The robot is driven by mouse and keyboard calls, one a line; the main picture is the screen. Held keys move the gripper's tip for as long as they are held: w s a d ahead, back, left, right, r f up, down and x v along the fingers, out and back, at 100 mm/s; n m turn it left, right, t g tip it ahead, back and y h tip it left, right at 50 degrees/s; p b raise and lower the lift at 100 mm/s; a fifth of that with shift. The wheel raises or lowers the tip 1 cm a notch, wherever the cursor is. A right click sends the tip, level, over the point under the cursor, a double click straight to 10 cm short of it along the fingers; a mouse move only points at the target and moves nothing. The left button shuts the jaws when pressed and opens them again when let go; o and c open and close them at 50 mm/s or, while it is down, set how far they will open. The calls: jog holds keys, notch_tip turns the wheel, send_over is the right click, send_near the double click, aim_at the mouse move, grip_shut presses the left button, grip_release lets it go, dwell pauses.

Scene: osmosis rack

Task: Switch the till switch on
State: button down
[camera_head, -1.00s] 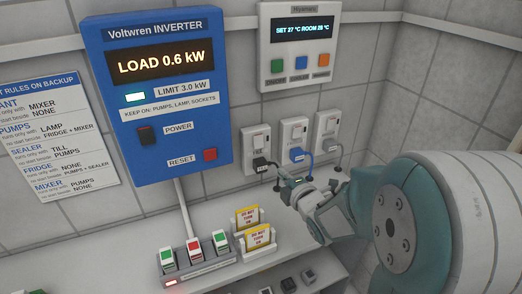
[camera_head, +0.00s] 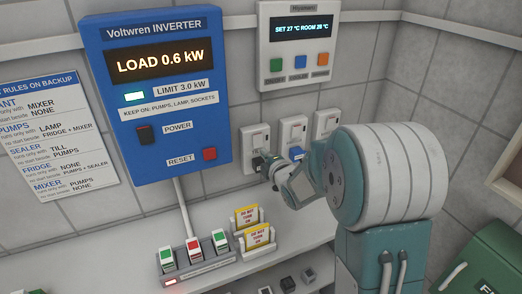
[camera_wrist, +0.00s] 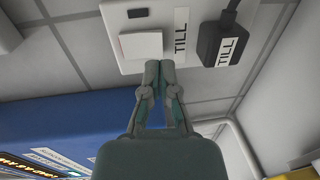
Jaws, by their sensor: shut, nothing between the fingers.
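The till socket plate (camera_head: 253,135) is the leftmost of three on the tiled wall. In the wrist view the plate (camera_wrist: 112,30) carries a white rocker switch (camera_wrist: 134,46), a small dark window (camera_wrist: 138,13) and a TILL label (camera_wrist: 181,36). A black plug (camera_wrist: 212,45) tagged TILL is in it. My gripper (camera_wrist: 159,66) is shut and empty, its fingertips at the rocker's lower right edge; I cannot tell whether they touch it. In the head view my gripper (camera_head: 264,158) is at the lower part of this plate and partly hides the plug.
Two more socket plates stand to the right; one has a blue plug (camera_head: 297,154). The blue inverter (camera_head: 165,90) to the left reads LOAD 0.6 kW. A grey controller (camera_head: 299,45) hangs above. Below, a shelf holds a switch strip (camera_head: 202,267) and yellow tags (camera_head: 247,214).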

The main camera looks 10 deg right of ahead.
aim_at(258, 147)
jog(key=shift+x, duration=1.55)
jog(key=shift+w, duration=0.1)
